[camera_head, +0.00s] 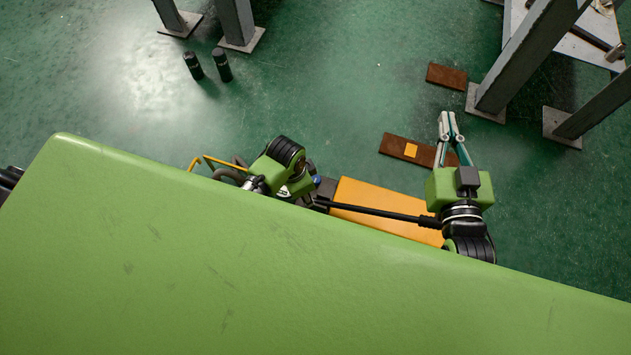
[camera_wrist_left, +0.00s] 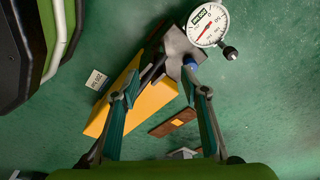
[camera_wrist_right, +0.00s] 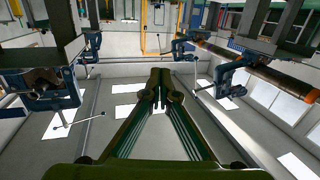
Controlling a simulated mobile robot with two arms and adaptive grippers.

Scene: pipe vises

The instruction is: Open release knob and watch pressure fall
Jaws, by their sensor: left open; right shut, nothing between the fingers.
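The pump's orange body (camera_head: 385,208) is partly hidden by my body in the head view, and its orange side (camera_wrist_left: 128,92) shows in the left wrist view. There, a round white gauge (camera_wrist_left: 209,25) with a red needle sits on the grey block (camera_wrist_left: 180,48); its reading is too small to tell. A blue knob (camera_wrist_left: 190,61) is beneath the gauge and a black knob (camera_wrist_left: 230,53) to its right. My left gripper (camera_wrist_left: 158,82) is open, its fingers apart below the block. My right gripper (camera_head: 445,118) is shut and empty, beyond the orange body; its closed tips (camera_wrist_right: 160,76) show in its wrist view.
A black rod (camera_head: 375,211) runs over the orange body toward my right arm. Brown plates (camera_head: 396,147) lie on the green floor. Grey table legs (camera_head: 530,50) stand at upper right, two dark cylinders (camera_head: 222,65) at upper left. Blue vises (camera_wrist_right: 225,80) show in the right wrist view.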

